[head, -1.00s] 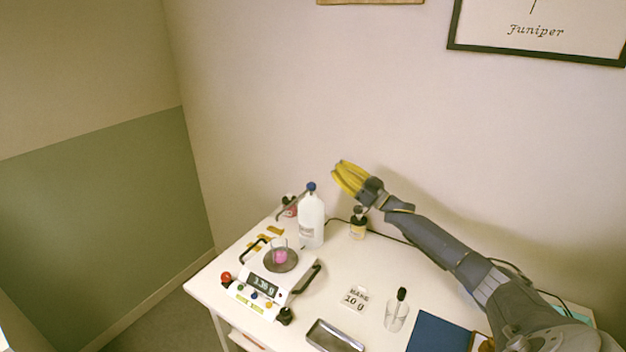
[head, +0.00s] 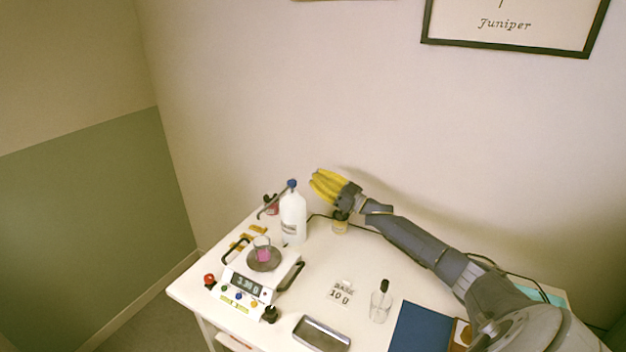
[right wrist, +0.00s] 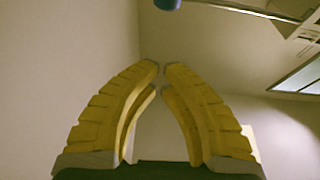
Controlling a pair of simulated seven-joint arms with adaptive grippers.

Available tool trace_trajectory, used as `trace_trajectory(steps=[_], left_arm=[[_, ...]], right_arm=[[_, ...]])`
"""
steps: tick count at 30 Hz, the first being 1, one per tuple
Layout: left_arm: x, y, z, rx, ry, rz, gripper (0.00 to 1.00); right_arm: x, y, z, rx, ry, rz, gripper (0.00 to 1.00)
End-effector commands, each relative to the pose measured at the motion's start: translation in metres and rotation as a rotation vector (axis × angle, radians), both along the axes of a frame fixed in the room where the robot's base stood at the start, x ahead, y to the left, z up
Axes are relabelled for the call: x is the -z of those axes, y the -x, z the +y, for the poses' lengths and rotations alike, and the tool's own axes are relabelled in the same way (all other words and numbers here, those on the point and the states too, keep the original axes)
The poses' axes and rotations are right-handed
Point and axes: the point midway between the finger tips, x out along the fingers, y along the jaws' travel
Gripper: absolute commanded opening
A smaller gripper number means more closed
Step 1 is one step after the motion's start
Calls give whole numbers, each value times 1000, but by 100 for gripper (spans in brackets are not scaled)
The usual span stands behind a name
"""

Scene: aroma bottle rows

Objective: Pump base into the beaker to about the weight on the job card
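The base bottle (head: 293,222) is a white jug with a blue pump top (head: 292,184) and a long spout, at the back left of the table. The pump top also shows at the upper edge of the right wrist view (right wrist: 167,4). My right gripper (head: 315,181) has yellow fingers and is just right of the pump top, apart from it. In the right wrist view its fingertips (right wrist: 161,70) nearly meet, with nothing between them. The beaker (head: 263,251) holds pink liquid and stands on the scale (head: 274,283), whose display seems to read 3.30. My left gripper is out of view.
A small dark-topped bottle (head: 340,223) stands under my right gripper. A glass with a dark dropper (head: 380,303), a metal tray (head: 322,334) and a blue mat (head: 421,331) lie toward the front right. The wall is close behind the table.

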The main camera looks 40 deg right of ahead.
Motion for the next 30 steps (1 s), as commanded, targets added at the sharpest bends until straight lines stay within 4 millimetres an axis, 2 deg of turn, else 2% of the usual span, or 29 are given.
trace_trajectory(steps=[16, 21, 30], left_arm=[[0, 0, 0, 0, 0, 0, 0], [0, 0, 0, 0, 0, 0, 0], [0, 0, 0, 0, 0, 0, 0]], right_arm=[[-30, -72, 36, -1, -1, -3, 0], [-7, -72, 36, -1, -1, 3, 0], [10, -72, 35, -1, -1, 0, 0]])
